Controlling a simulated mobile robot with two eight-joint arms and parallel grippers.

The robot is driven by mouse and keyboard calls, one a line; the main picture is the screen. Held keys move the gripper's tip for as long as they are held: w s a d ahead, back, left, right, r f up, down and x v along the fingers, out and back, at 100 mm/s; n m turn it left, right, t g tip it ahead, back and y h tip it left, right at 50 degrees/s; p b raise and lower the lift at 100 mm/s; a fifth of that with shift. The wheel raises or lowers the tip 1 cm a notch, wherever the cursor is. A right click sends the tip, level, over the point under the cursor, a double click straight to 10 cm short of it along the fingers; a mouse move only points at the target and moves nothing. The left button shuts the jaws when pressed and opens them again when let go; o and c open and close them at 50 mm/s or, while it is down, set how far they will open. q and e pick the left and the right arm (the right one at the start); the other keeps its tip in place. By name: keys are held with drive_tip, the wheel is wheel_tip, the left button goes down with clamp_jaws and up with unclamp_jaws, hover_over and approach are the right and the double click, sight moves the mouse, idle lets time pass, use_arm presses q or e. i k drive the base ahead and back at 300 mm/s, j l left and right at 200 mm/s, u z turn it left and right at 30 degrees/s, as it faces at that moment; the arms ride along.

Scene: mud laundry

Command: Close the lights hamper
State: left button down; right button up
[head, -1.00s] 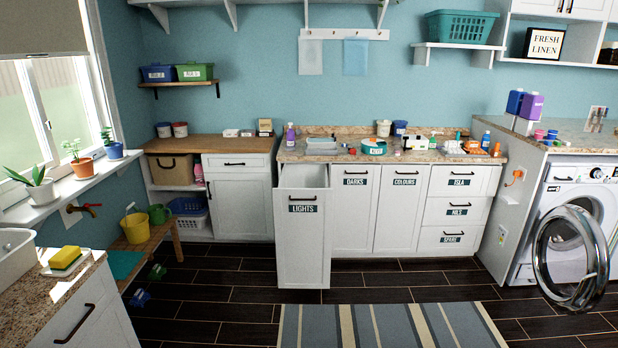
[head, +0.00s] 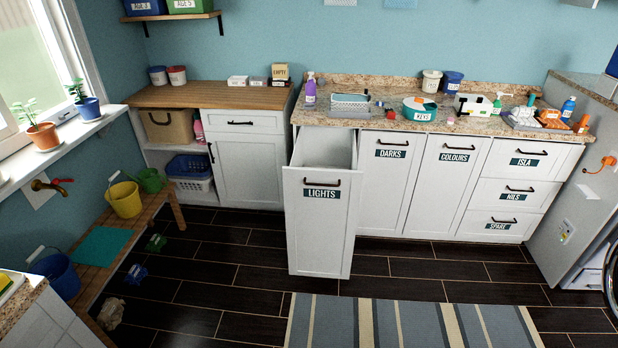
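The lights hamper (head: 320,235) is a white pull-out bin front with a dark handle (head: 322,184) and a label reading LIGHTS. It is pulled out from under the granite counter, and its open top shows an empty-looking white inside (head: 325,148). The closed DARKS (head: 385,195) and COLOURS (head: 446,195) fronts stand to its right, set further back. Neither of my grippers shows in the head view.
A striped rug (head: 400,322) lies on the dark tiled floor in front of the hamper. A wooden bench (head: 110,255) with buckets stands at the left. Drawers (head: 520,190) and a grey side panel are at the right.

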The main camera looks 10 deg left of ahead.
sight(323, 180)
drive_tip(key=i+l+u, duration=0.15)
drive_tip(key=i, duration=0.3)
drive_tip(key=i+l+u, duration=0.2)
drive_tip(key=i, duration=0.2)
drive_tip(key=i+l+u, duration=0.15)
drive_tip(key=i, duration=0.25)
drive_tip(key=i+l+u, duration=0.3)
drive_tip(key=l, duration=0.3)
drive_tip(key=i+l+u, duration=0.1)
drive_tip(key=l, duration=0.25)
drive_tip(key=i+l+u, duration=0.15)
drive_tip(key=l, duration=0.2)
drive_tip(key=i+l+u, duration=0.15)
drive_tip(key=l, duration=0.2)
